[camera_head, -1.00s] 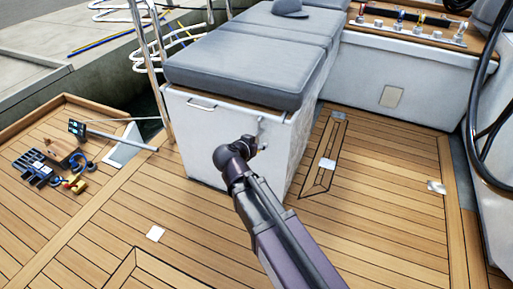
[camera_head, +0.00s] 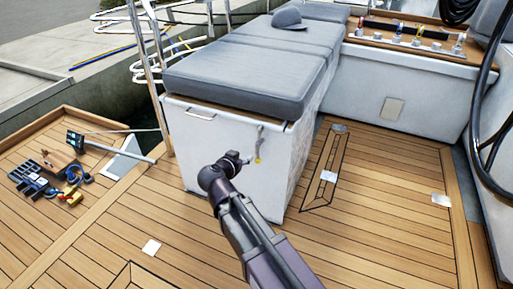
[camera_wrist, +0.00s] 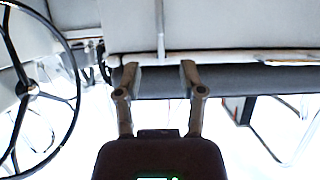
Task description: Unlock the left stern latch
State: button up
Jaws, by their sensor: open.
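A grey metal fitting that looks like the latch (camera_head: 261,138) hangs on the end face of the white locker (camera_head: 205,155), near its upper right corner. A small yellow spot shows at its lower end. My gripper (camera_head: 246,159) is in front of that face, just left of and below the fitting, with a gap to it in the picture. In the wrist view my gripper (camera_wrist: 159,72) has its two fingers apart, with nothing held between them. A thin upright metal rod (camera_wrist: 160,28) shows beyond the fingertips; I cannot tell whether it is the latch.
Grey cushions (camera_head: 245,75) cover the locker, with a cap (camera_head: 289,18) on them. A handle (camera_head: 200,117) is at the face's upper left. Tools (camera_head: 50,180) lie on the deck at left. Metal rails stand beside the locker. The teak deck (camera_head: 370,230) at right is largely clear.

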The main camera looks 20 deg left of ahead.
aim_at(257, 146)
jog(key=b+x, duration=0.4)
jog(key=x, duration=0.9)
jog(key=shift+w+a+b, duration=0.1)
jog(key=shift+b, duration=0.3)
grip_shut()
jog(key=shift+a, duration=0.1)
